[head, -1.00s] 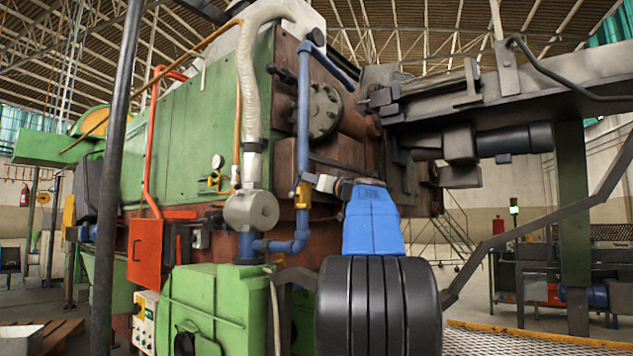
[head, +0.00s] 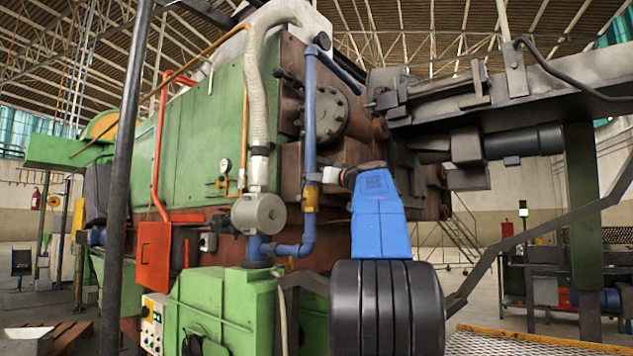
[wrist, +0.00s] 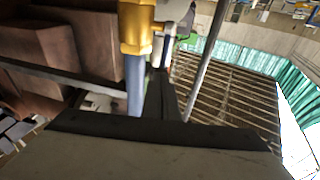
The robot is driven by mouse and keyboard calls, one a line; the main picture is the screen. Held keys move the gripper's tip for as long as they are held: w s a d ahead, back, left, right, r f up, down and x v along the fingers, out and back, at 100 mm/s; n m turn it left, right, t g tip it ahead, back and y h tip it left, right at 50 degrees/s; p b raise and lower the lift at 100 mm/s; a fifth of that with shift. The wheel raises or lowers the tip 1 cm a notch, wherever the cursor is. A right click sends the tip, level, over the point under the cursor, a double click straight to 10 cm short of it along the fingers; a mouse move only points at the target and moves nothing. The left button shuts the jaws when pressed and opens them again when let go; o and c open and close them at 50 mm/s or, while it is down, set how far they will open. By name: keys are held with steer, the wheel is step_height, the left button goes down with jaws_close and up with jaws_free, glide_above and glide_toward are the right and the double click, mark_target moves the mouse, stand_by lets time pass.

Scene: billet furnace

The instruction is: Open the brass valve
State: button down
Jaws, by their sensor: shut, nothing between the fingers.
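A yellow brass valve (head: 310,198) sits on the upright blue pipe in the middle of the head view. In the wrist view the brass valve (wrist: 137,27) is at top centre, with the blue pipe below it. My gripper (head: 332,175) is at the end of my blue arm, just right of the valve and pipe. In the wrist view my gripper (wrist: 158,75) is shut and empty, its dark fingers pointing up beside the pipe. I cannot tell whether the fingertips touch the valve. The valve's handle is not clear in the head view.
A pressure gauge (head: 225,165) with a small brass fitting is on the green furnace wall to the left. A grey round housing (head: 259,213) stands left of the blue pipe (head: 311,110). A dark upright post (head: 124,180) is farther left. Furnace metalwork lies close around my gripper.

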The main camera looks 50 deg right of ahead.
steer(key=w+r, duration=0.1)
steer(key=w+r+g, duration=0.1)
steer(key=shift+w+a+r, duration=0.1)
steer(key=shift+w+r, duration=0.05)
steer(key=shift+w, duration=0.25)
stand_by(0.3)
stand_by(0.6)
steer(key=shift+a, duration=0.1)
